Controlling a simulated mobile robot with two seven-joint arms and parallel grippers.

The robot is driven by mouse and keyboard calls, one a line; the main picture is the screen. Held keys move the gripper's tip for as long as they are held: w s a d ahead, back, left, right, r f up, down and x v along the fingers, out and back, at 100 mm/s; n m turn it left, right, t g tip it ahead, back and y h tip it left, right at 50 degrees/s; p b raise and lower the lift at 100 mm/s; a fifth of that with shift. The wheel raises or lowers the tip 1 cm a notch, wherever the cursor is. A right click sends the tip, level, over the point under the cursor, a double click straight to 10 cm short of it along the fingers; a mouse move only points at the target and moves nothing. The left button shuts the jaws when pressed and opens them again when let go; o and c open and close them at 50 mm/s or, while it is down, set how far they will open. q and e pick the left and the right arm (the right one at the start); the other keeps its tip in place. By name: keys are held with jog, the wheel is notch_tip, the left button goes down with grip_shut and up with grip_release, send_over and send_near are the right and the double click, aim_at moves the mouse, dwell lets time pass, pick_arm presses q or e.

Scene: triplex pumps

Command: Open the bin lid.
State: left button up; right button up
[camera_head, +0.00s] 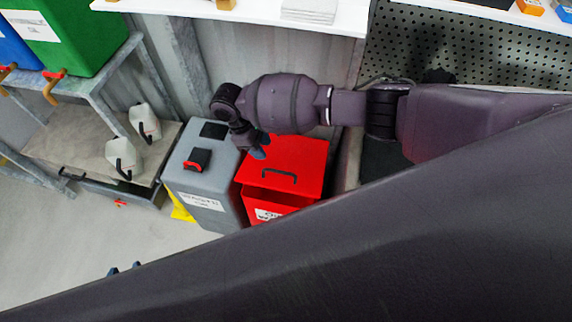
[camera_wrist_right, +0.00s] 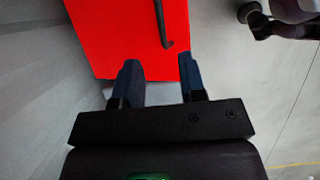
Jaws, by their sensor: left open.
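A red bin (camera_head: 281,209) stands at the centre, with a flat red lid (camera_head: 300,155) on top and a dark handle (camera_head: 279,176) on the lid. I cannot tell if the lid lies fully shut. My right gripper (camera_head: 259,149) is over the back left corner of the lid. In the right wrist view my right gripper (camera_wrist_right: 158,80) is open and empty, its fingers at the edge of the red surface (camera_wrist_right: 125,30), with the handle (camera_wrist_right: 163,25) beyond them. My left gripper (camera_head: 124,270) is open and empty, low at the left; its arm hides the lower picture.
A grey bin (camera_head: 205,178) with a red-and-black handle stands against the red bin's left side. Two white jugs (camera_head: 145,122) stand on a low bench at the left. A white shelf (camera_head: 255,12) runs above the bins. The floor (camera_head: 60,235) at the lower left is clear.

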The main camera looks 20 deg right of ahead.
aim_at(279, 171)
jog(key=b+x, duration=0.1)
jog(key=x, duration=0.9)
jog(key=shift+s+d+f, duration=0.15)
jog(key=shift+f, duration=0.2)
grip_shut()
